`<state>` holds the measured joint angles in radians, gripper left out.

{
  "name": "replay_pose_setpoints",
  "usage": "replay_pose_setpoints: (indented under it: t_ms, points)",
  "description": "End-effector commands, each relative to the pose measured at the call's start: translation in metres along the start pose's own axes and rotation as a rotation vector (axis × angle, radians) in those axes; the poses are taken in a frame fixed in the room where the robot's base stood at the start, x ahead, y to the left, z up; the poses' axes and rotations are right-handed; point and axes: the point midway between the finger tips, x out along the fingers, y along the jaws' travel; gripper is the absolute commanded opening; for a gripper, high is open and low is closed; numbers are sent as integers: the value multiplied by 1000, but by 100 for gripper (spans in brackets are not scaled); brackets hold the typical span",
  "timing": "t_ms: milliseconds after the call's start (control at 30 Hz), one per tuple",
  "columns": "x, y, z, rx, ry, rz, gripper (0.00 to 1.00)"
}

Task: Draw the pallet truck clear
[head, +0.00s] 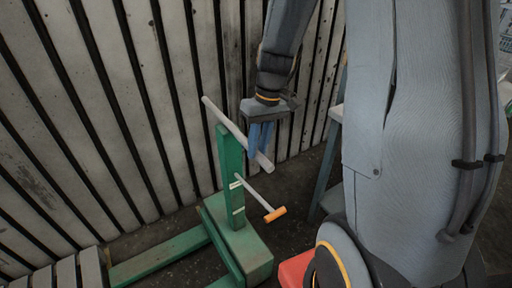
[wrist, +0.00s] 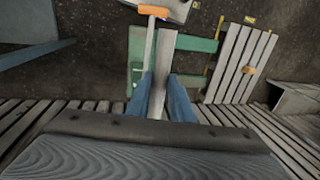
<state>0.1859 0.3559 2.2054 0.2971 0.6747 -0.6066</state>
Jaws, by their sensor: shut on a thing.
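The green pallet truck (head: 238,245) stands on the dark floor in the head view, with an upright post and a fork running to the lower left. A pale grey handle bar (head: 225,118) crosses the top of the post. My gripper (head: 260,142) has its blue fingers shut on this bar, towards its right end. In the wrist view the bar (wrist: 163,65) runs between the two fingers (wrist: 163,105). A thin lever with an orange end (head: 275,214) sticks out from the post; the orange end also shows in the wrist view (wrist: 153,11).
A slatted wall (head: 90,110) stands close behind and left of the truck. A slatted pallet (wrist: 240,62) lies by the forks in the wrist view. A blue-grey stand (head: 325,170) is right of the truck. Dark floor (wrist: 80,80) is bare on the wrist view's left.

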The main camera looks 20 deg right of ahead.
Motion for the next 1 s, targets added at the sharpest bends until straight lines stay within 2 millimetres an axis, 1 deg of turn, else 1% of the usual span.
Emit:
replay_pose_setpoints:
  t_ms: [33,67,133,167,433,533,667,900,1000]
  points:
    - [0,1,-1,1,3,2,0]
    - [0,1,-1,1,3,2,25]
    - [0,1,-1,1,3,2,37]
    - [0,1,-1,2,3,2,38]
    - [-1,1,-1,1,3,2,38]
    - [-6,1,-1,1,5,2,38]
    - [-23,1,-1,2,6,3,38]
    - [-61,1,-1,1,6,3,38]
    - [-71,1,0,2,5,2,38]
